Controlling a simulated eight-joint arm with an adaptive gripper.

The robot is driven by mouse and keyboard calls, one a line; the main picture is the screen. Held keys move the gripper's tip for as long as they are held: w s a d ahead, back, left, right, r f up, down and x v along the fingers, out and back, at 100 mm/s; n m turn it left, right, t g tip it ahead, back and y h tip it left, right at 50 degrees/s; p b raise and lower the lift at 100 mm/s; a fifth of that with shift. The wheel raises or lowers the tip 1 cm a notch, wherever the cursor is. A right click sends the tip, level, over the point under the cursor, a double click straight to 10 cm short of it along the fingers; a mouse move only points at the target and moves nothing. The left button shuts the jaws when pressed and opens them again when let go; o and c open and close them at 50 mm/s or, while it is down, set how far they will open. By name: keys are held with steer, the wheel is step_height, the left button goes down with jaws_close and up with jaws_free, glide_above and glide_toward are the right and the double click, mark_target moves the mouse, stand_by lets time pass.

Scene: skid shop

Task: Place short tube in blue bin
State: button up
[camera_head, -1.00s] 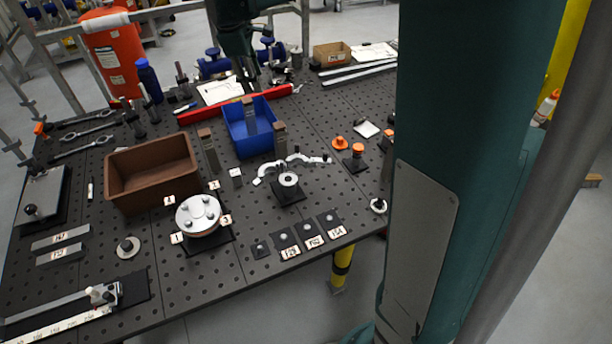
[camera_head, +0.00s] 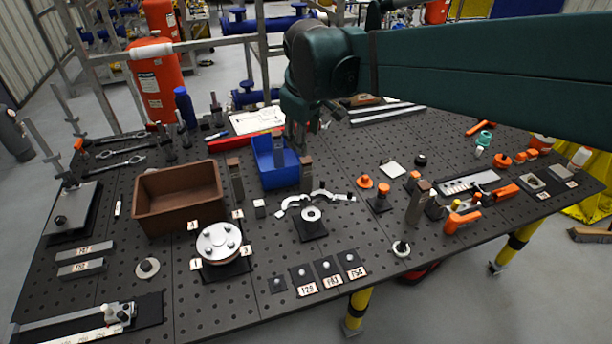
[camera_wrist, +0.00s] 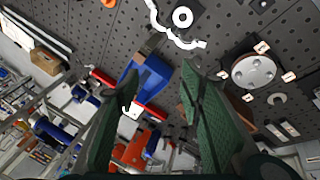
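The blue bin (camera_head: 268,177) stands on the perforated table, right of the brown box; in the wrist view the bin (camera_wrist: 152,78) shows between my fingers. My gripper (camera_head: 299,135) is over the bin's back right side in the head view. In the wrist view its two green fingers (camera_wrist: 148,78) are wide apart with nothing held between them. I cannot tell for sure which thing is the short tube. Brown-topped grey posts stand left of the bin (camera_head: 236,182) and in front of its right side (camera_head: 306,175); another (camera_head: 279,148) shows within the bin's outline, inside or behind it.
The brown box (camera_head: 180,195) is left of the bin. A round flanged plate (camera_head: 219,243), a white curved part (camera_head: 313,198) and a ring on a black base (camera_head: 311,222) lie in front. Orange-handled tools (camera_head: 462,222) are at right. A red bar (camera_head: 240,142) lies behind the bin.

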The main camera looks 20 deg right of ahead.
steer(key=s+f+m+t, duration=0.1)
steer(key=s+f+m, duration=0.2)
steer(key=s, duration=0.7)
steer(key=s+a+f+m+t+y, duration=0.1)
steer(key=s+f+m, duration=0.2)
steer(key=s, duration=0.8)
step_height(320, 180, down, 2)
steer(key=shift+f+m+t, duration=0.1)
steer(key=shift+m+t, duration=0.3)
